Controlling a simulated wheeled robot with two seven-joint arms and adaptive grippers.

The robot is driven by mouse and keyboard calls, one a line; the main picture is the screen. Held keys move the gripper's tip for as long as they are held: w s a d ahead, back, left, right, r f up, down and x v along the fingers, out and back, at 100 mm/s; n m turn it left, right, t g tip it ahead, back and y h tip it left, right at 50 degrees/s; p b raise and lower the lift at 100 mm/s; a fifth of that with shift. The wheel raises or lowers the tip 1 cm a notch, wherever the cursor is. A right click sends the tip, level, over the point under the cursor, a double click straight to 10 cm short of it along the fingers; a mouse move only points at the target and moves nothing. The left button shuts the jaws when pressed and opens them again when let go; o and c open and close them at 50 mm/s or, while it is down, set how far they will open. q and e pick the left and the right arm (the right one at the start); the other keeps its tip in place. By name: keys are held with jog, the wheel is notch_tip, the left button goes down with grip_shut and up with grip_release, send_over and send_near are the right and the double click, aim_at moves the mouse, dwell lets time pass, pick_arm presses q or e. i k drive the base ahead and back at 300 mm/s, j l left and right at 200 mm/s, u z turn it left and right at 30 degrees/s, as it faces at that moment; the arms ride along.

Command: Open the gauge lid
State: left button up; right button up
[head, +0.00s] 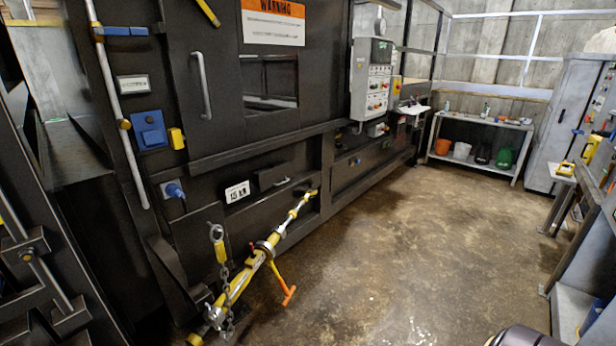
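The black waste compactor (255,150) fills the left and middle of the head view. A grey control box (371,80) with several buttons is mounted on its far side. A small round whitish fitting (380,27) stands on top of the control box; it may be the gauge, but it is too small to tell, and I cannot make out a lid or whether one is open. A blue box (149,130) with a cover is on the nearer left face. Neither of my grippers is in view.
A yellow ratchet bar (232,290) with chain and orange handle (288,296) slants out low in front of the compactor. The concrete floor (410,235) is clear. A shelf with buckets (462,150) stands at the back, a grey cabinet (565,110) and workbench at the right.

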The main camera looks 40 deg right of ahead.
aim_at(272, 177)
jog(key=z, duration=0.95)
jog(key=i+l, duration=0.3)
jog(key=i+l+u, duration=0.1)
jog(key=i+l, duration=0.25)
jog(key=l, duration=0.15)
jog(key=i+l, duration=0.3)
jog(key=i+l+u, duration=0.1)
jog(key=i+l, duration=0.2)
jog(key=l, duration=0.2)
jog(key=i+l, duration=0.3)
jog(key=l, duration=0.15)
jog(key=i+l+u, duration=0.1)
jog(key=i+l, duration=0.2)
jog(key=l, duration=0.1)
